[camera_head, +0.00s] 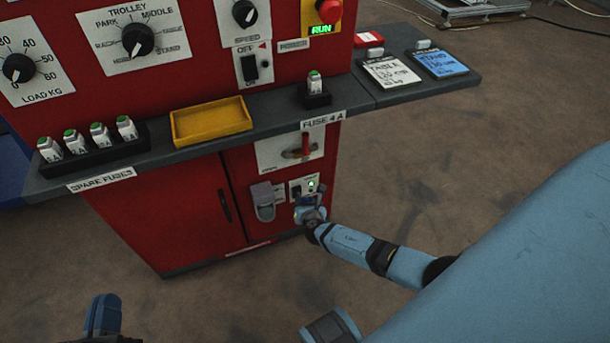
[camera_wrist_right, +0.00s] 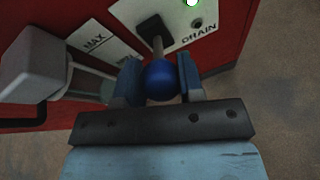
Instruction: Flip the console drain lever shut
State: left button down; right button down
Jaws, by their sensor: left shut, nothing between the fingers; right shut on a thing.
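The drain lever has a metal stem and a blue ball knob (camera_wrist_right: 160,80). It stands out from a pale plate marked DRAIN (camera_wrist_right: 197,32) on the red console (camera_head: 190,215). My right gripper (camera_wrist_right: 160,85) is shut on the blue knob, with one finger on each side of it. In the head view my right gripper (camera_head: 310,200) is at the DRAIN plate low on the console front, and it hides most of the lever. My left gripper (camera_head: 103,315) is shut and empty at the lower left, away from the console.
A grey container (camera_head: 263,201) is fixed just left of the drain plate, close to my right gripper. A red-handled switch (camera_head: 304,147) sits above it. The shelf (camera_head: 200,148) juts out over this area and carries a yellow tray (camera_head: 211,121) and spare fuses (camera_head: 88,141).

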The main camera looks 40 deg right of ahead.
jog(key=shift+w+d+r+g+p, duration=0.15)
jog(key=shift+w+r+g+p, duration=0.2)
jog(key=shift+p, duration=0.45)
pick_arm(q)
jog(key=f, duration=0.1)
jog(key=a+f+g+y, duration=0.1)
jog(key=f, duration=0.1)
jog(key=a+f+g+y, duration=0.1)
jog(key=shift+s+f, duration=0.2)
jog(key=shift+f, duration=0.2)
pick_arm(e)
jog(key=shift+s, duration=0.1)
jog(key=c, duration=0.8)
grip_release()
jog(key=shift+o, duration=0.2)
pick_arm(q)
jog(key=shift+r, duration=0.1)
pick_arm(e)
jog(key=shift+s, duration=0.1)
